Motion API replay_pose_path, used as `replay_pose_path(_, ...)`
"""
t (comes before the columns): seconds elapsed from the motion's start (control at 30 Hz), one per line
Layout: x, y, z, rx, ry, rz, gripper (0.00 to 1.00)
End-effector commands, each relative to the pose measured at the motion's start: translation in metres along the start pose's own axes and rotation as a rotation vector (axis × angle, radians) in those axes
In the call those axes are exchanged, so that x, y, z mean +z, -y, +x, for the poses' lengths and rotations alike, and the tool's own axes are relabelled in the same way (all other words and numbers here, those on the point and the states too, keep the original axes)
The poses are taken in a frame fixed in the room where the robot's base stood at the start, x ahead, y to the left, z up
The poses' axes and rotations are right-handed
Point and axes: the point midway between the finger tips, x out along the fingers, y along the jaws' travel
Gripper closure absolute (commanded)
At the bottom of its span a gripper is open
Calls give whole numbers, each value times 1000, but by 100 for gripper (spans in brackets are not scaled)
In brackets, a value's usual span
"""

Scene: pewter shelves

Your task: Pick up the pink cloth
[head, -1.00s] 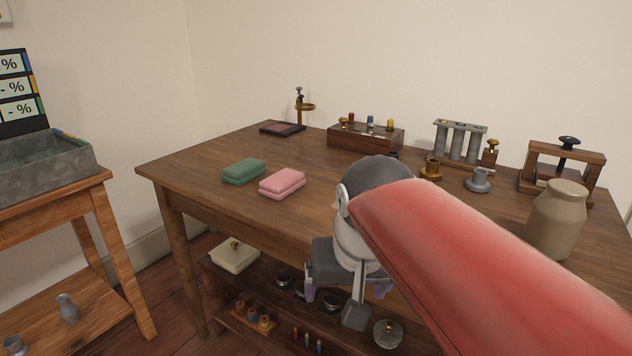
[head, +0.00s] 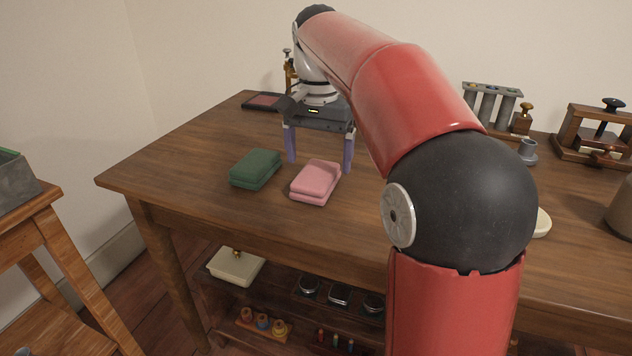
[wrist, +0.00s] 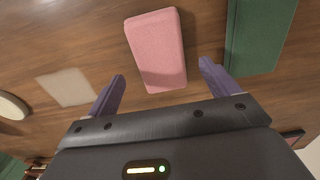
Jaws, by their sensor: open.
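The pink cloth (head: 316,183) is a folded pad lying on the wooden table, beside a similar green folded cloth (head: 255,169) on its left. My gripper (head: 320,168) is open, fingers pointing down, just behind the pink cloth in the head view. In the wrist view, the pink cloth (wrist: 157,50) lies ahead of the gap between the two purple fingers (wrist: 163,82), with nothing held. The green cloth (wrist: 258,35) is close by the right finger there. I cannot tell exactly how high the fingertips are above the table.
The wooden table (head: 190,150) is clear to the left of the cloths. A dark flat pad (head: 262,101) lies at the back corner. A rack with grey tubes (head: 490,103) and a wooden press (head: 597,130) stand at the back right. A pale flat piece (wrist: 66,88) shows in the wrist view.

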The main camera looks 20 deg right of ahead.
Motion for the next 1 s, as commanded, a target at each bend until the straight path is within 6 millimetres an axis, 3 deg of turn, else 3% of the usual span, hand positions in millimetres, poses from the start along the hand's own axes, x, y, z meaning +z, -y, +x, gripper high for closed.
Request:
replay_pose_path(0.03,-1,0,11,2,2,0,13)
replay_pose_path(0.2,-1,0,31,1,0,2,13)
replay_pose_path(0.47,-2,1,33,-1,-2,2,13)
replay_pose_path(0.83,-2,1,33,-1,-2,1,59)
replay_pose_path(1.0,-2,1,33,-1,-2,1,61)
